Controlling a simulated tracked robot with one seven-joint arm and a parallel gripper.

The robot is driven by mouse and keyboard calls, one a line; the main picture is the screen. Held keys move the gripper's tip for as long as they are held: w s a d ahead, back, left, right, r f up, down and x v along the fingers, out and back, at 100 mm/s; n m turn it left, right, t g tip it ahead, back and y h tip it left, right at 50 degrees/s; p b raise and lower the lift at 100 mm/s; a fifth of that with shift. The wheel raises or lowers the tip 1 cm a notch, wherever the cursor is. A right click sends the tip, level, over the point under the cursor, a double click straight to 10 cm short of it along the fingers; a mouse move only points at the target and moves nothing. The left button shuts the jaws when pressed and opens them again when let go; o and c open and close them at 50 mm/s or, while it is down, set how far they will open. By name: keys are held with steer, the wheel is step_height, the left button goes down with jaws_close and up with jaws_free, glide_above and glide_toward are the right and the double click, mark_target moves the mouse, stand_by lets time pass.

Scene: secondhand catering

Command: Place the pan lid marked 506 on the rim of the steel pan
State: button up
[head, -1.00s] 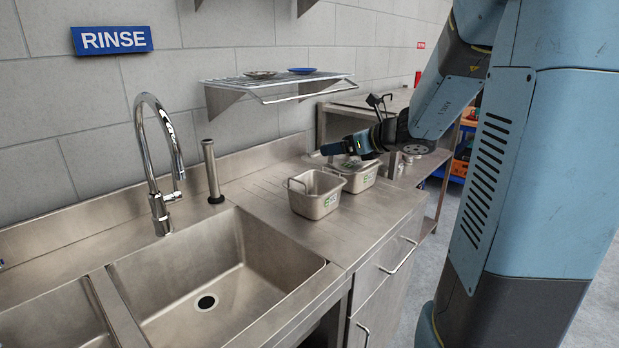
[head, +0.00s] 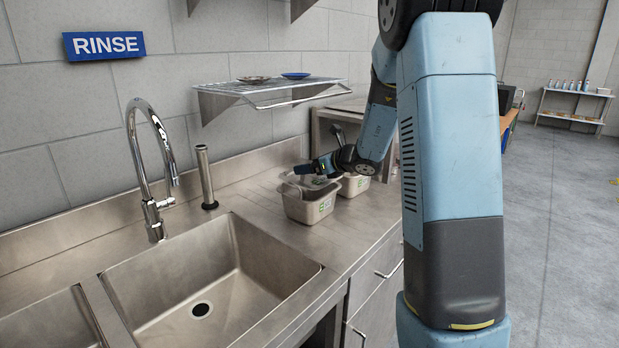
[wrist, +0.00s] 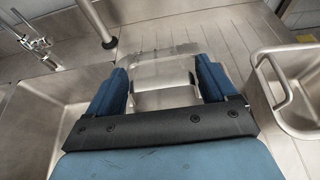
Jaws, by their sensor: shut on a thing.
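My gripper (head: 306,169) is low over the counter at the back of the front steel pan (head: 308,208). In the wrist view its two blue fingers (wrist: 162,82) are shut on a flat steel piece (wrist: 165,72), which I take to be the pan lid. No number is readable on it. A steel pan with a wire handle (wrist: 290,92) stands to the right of the fingers in the wrist view, apart from the held piece. In the head view, a second steel pan (head: 355,184) stands behind the front one, partly hidden by my arm.
A sink basin (head: 205,275) with a tall tap (head: 150,165) and an upright pipe (head: 206,178) lies to the left. A wire shelf (head: 275,88) with two plates hangs above. The ribbed counter behind the held piece is clear.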

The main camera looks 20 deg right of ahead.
mark_target(314, 176)
steer(key=shift+w+f, duration=0.4)
steer(key=shift+f, duration=0.2)
step_height(314, 176, down, 2)
steer(key=shift+f, duration=0.15)
steer(key=shift+s+f, duration=0.1)
steer(key=shift+f, duration=0.15)
steer(key=shift+c, duration=0.5)
steer(key=o, duration=1.1)
steer(key=shift+c, duration=0.2)
